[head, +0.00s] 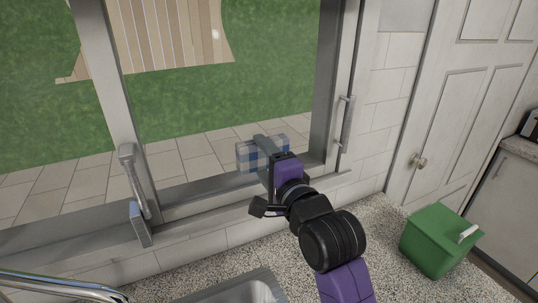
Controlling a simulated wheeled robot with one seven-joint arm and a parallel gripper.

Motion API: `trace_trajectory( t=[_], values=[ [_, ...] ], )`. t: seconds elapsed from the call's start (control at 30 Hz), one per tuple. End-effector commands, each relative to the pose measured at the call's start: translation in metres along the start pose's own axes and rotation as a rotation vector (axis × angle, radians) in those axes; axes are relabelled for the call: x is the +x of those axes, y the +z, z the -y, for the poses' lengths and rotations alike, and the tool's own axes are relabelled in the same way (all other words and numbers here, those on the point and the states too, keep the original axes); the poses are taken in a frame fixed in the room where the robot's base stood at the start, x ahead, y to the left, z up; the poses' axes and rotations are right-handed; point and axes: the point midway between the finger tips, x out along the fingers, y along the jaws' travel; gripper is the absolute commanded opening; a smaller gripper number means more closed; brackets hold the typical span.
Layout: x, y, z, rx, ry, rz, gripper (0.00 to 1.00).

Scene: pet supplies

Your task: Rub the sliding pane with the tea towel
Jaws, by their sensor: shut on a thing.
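My gripper (266,158) is shut on the tea towel (246,157), a blue and white checked cloth. The gripper covers the middle of the cloth, and the cloth shows on both sides of it. The cloth is in front of the lower right part of the sliding pane (215,115), a large clear pane in a grey metal frame. I cannot tell whether the cloth touches the glass. Grass, paving and wooden boards show through the pane. My arm reaches up from the bottom right of the head view.
A window handle (133,180) stands on the left frame post, and another handle (346,124) is on the right. A green bin (440,240) stands on the speckled counter (385,262). A tap (60,287) and sink (245,291) are at the bottom. A white door (450,100) is right.

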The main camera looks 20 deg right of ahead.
Motion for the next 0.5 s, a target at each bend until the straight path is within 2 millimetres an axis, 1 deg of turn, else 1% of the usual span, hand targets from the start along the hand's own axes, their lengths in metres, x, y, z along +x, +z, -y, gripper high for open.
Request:
trace_trajectory(
  t=[0.1,0.3,0.5],
  values=[
    [0.001,0.011,0.001,-0.001,-0.001,0.002,0.29],
    [0.002,0.026,0.0,0.0,-0.001,0.003,0.29],
    [0.002,0.03,0.001,0.001,-0.001,0.002,0.29]
  ],
)
